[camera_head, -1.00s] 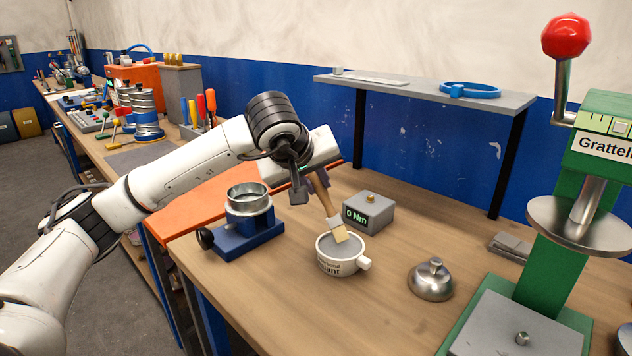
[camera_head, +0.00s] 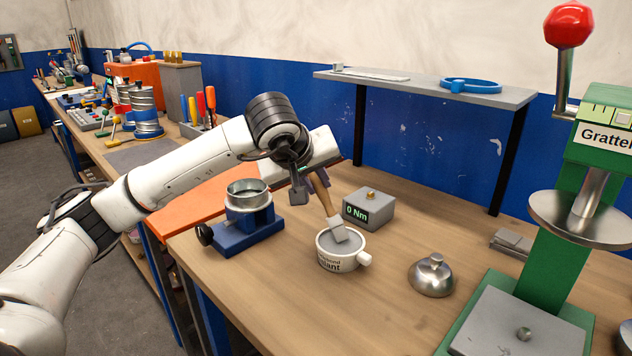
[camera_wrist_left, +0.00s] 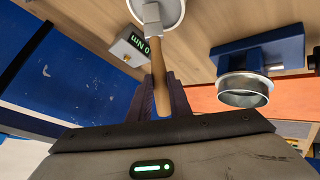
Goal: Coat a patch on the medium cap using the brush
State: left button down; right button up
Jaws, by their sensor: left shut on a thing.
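My left gripper (camera_head: 316,180) is shut on the wooden handle of the brush (camera_head: 322,195). The brush tilts down, and its grey-coated bristles are at the sealant inside the white cup (camera_head: 329,262). In the left wrist view, the brush handle (camera_wrist_left: 159,65) runs from between the fingers (camera_wrist_left: 160,95) to the cup's grey contents. A domed metal piece with a knob (camera_head: 432,278) stands on the table to the right of the cup; it looks like a cap, but I cannot tell whether it is the medium one. My right gripper is not in view.
A blue clamp (camera_head: 248,232) holding a metal ring (camera_head: 247,190) stands left of the cup. A grey box reading "0 Nm" (camera_head: 369,210) is behind it. A green press (camera_head: 555,255) stands at right. The table front (camera_head: 330,315) is clear.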

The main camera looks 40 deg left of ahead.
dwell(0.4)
pick_arm(q)
notch_tip(320, 180, up, 7)
jog(key=p, duration=0.5)
jog(key=shift+d, duration=0.1)
dwell(0.8)
